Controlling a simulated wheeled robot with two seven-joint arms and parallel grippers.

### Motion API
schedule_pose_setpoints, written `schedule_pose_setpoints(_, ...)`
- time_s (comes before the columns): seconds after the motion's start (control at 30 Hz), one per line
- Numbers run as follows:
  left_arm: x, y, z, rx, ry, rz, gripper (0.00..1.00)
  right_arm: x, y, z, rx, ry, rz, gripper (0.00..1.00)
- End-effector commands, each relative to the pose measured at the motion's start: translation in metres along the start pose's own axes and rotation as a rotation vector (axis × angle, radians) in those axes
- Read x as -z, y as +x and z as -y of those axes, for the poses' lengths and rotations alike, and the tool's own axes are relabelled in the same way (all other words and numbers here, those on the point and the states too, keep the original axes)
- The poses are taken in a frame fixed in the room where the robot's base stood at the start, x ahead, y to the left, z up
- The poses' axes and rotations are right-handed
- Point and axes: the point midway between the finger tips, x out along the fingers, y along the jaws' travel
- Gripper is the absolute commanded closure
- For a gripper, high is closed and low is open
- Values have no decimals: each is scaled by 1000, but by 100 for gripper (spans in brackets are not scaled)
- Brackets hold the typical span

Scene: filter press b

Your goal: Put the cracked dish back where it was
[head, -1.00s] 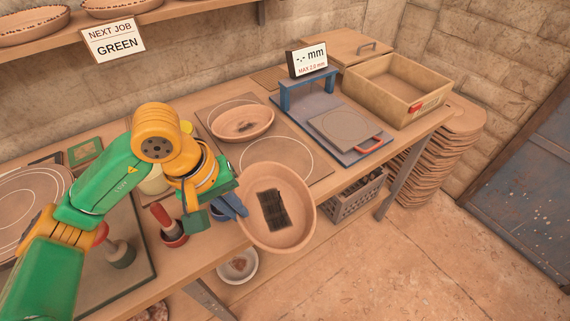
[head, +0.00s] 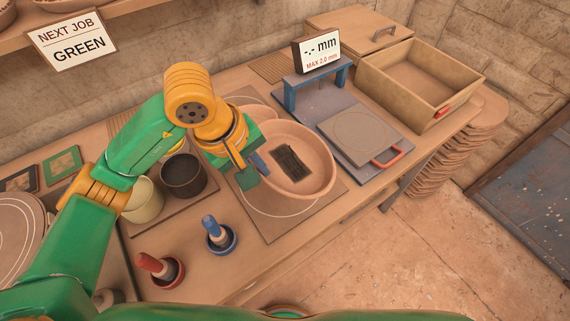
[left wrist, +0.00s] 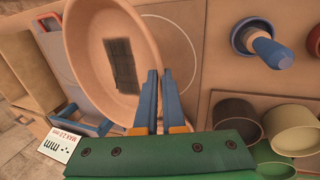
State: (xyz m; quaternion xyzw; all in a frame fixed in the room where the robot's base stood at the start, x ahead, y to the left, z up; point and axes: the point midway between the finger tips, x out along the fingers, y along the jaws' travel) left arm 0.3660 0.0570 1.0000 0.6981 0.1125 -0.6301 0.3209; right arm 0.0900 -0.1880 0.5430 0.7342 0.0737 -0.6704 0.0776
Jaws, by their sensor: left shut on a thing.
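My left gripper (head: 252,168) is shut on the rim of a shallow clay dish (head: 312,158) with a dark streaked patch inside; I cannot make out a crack. The dish is tilted, above the board (head: 328,195) with white circle outlines (head: 262,210). In the left wrist view the blue fingers (left wrist: 155,100) pinch the rim of the dish (left wrist: 88,60), and part of a white circle shows beyond it. A second clay dish (head: 240,101) is mostly hidden behind my gripper and the held dish. My right gripper is not in view.
A blue gauge stand (head: 290,95) with a display (head: 318,50) and a plate (head: 360,135) stands right of the board. An open wooden box (head: 455,95) is at the back right. A dark cup (head: 184,177) and red and blue stamps (head: 218,236) stand at the left and front.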

Motion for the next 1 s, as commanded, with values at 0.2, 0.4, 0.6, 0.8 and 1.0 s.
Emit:
schedule_pose_setpoints(0.2, -1, 40, 14, 4, -4, 5, 100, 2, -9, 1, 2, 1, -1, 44)
schedule_pose_setpoints(0.4, -2, 77, 26, 5, -3, 5, 100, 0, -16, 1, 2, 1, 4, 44)
schedule_pose_setpoints(0.6, 0, 95, 31, -1, 0, 0, 100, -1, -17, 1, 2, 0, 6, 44)
schedule_pose_setpoints(0.8, 0, 97, 31, -1, 1, 0, 100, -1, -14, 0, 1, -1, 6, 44)
schedule_pose_setpoints(1.0, 0, 96, 31, 1, 0, 1, 64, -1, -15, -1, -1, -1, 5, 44)
